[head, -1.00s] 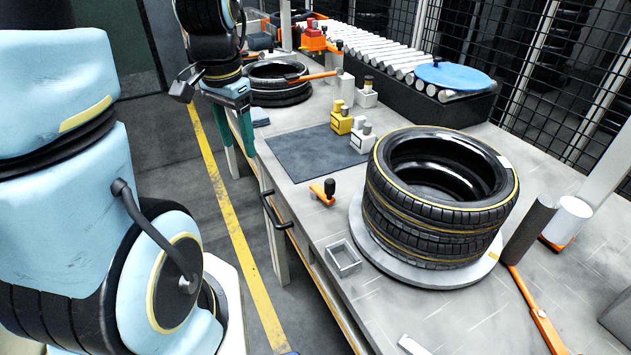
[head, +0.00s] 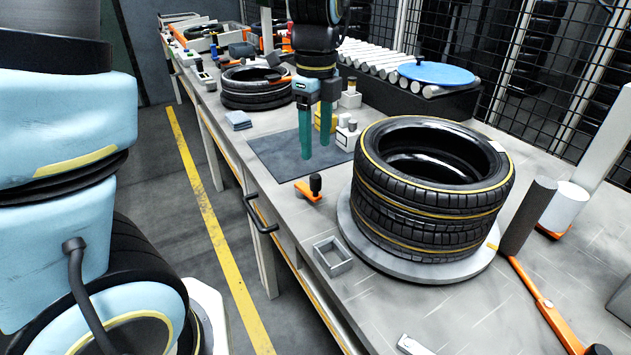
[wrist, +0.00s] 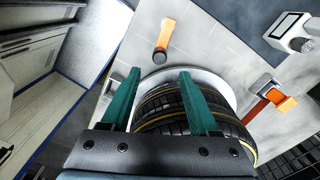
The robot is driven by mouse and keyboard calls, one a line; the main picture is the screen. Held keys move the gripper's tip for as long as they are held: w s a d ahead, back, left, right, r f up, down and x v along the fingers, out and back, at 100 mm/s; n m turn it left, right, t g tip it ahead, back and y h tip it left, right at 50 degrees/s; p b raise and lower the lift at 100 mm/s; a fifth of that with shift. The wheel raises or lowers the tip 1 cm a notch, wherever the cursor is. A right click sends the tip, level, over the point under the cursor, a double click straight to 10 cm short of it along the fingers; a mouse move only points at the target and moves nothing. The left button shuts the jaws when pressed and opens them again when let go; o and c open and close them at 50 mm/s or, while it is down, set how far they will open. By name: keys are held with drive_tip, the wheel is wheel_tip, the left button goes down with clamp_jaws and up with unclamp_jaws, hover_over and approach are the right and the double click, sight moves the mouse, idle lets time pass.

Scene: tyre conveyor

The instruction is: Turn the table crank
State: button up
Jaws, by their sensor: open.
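The crank, a short orange arm with an upright black knob (head: 315,184), sits on the grey table top (head: 450,310) near its front edge, left of the tyres. In the wrist view its knob (wrist: 160,55) is just beyond and between my fingertips. My gripper (head: 316,152), with two green fingers pointing down, is open and empty above the dark mat, behind the crank in the head view. It is apart from the crank. The fingers also show in the wrist view (wrist: 159,73).
Stacked tyres (head: 430,215) rest on a round grey turntable (head: 375,255) close to the crank. A small open metal box (head: 332,257) is in front. An orange lever (head: 540,300) lies at right.

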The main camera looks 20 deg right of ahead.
sight(315, 176)
wheel_tip(315, 176, down, 10)
drive_tip(key=shift+r, duration=0.25)
drive_tip(key=shift+a, duration=0.1)
clamp_jaws()
idle(0.5)
